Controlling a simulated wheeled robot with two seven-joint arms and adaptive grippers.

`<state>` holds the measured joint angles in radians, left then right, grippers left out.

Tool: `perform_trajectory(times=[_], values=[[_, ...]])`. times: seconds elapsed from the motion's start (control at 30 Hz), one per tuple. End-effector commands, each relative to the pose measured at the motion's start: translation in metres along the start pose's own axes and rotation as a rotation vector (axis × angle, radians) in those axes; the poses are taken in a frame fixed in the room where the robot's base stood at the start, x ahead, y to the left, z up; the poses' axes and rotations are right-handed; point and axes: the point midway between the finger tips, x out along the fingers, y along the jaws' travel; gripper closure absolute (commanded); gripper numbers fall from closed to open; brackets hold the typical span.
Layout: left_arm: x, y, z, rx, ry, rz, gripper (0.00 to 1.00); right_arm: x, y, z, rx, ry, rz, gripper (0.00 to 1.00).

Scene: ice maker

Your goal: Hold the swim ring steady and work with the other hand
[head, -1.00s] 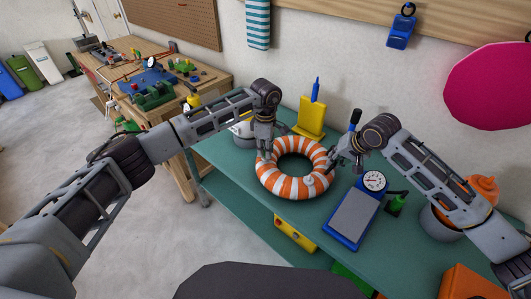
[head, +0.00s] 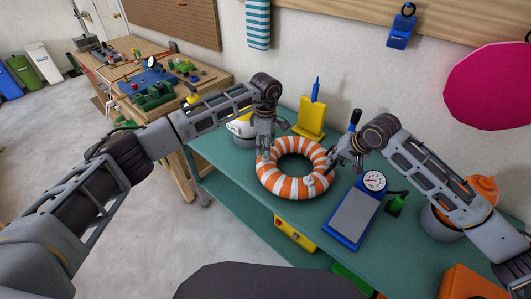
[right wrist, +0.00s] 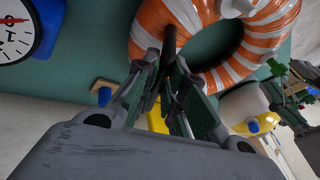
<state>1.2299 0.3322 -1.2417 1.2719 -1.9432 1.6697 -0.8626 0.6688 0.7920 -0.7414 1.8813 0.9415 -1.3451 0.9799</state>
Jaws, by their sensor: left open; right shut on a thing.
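The orange-and-white swim ring (head: 272,186) lies flat on the green table; it fills the top of the right wrist view (right wrist: 262,52). A small white fitting (head: 309,181) sits on its near side. My left gripper (head: 265,153) is open and points down at the ring's far-left rim; I cannot tell whether it touches. My right gripper (head: 335,158) is beside the ring's right rim. It is shut on a thin dark item (right wrist: 169,42), which stands out past the fingertips; what it is stays unclear. The ring's rim passes behind both grippers.
A blue scale (head: 352,218) with a dial stands right of the ring. A yellow stand (head: 311,118) is behind it, and a blue-handled item (head: 355,118) rises behind my right gripper. A white-and-yellow container (head: 241,128) is at the back left. The table's front-left is clear.

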Motion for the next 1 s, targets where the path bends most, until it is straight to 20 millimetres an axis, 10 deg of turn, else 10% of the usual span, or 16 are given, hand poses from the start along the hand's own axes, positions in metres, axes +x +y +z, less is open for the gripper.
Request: perform_trajectory(times=[1.0], values=[[-0.054,0.000,0.000,-0.001,0.000,-0.001,0.57,0.000,0.001,0.000,0.000,0.000,0.001,1.00]])
